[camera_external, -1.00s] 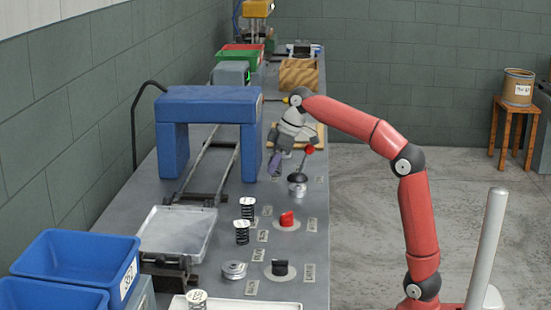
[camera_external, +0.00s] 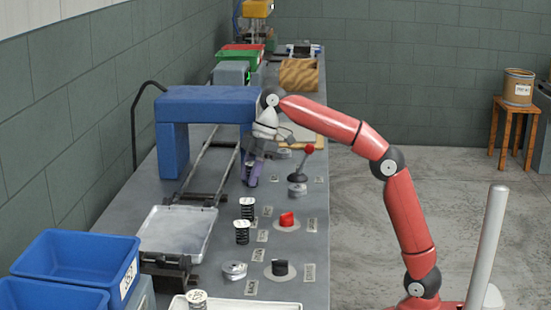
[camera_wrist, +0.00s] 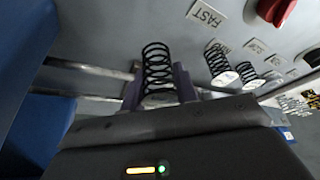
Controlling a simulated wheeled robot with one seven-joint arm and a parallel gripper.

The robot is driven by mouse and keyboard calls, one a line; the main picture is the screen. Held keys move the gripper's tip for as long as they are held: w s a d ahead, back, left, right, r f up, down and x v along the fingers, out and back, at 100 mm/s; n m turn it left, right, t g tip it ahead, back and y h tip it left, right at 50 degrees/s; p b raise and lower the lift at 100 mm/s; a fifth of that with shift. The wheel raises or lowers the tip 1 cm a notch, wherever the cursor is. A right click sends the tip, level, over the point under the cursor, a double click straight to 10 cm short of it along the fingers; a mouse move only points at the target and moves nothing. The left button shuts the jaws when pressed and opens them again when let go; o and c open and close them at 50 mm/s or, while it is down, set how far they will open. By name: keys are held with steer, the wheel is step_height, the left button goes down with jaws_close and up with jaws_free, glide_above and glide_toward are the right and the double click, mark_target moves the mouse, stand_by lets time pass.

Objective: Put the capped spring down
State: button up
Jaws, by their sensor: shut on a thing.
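My gripper (camera_external: 252,166) is shut on a black coil spring (camera_wrist: 158,68), which shows between the purple fingers in the wrist view. In the external view the held spring (camera_external: 250,180) is small and dark below the fingers, low over the bench in front of the blue arch. I cannot make out its cap, nor tell whether it touches the bench. Two other black springs with white caps stand upright on the bench nearer the camera, one (camera_external: 247,208) behind the other (camera_external: 242,233). They also show in the wrist view, at right (camera_wrist: 220,66).
The blue arch (camera_external: 205,104) stands close beside my gripper, over the rails. A red-knobbed lever (camera_external: 308,150) stands to its right. A red knob (camera_external: 287,219), a black knob (camera_external: 280,267) and a metal tray (camera_external: 178,232) are nearer. Blue bins (camera_external: 75,265) are front left.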

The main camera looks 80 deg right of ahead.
steer(key=shift+f+b, duration=0.75)
steer(key=shift+f, duration=1.5)
steer(key=shift+f, duration=0.2)
steer(key=o, duration=0.9)
steer(key=shift+o, duration=0.2)
steer(key=p+v, duration=0.4)
steer(key=v, duration=0.8)
steer(key=shift+r, duration=0.2)
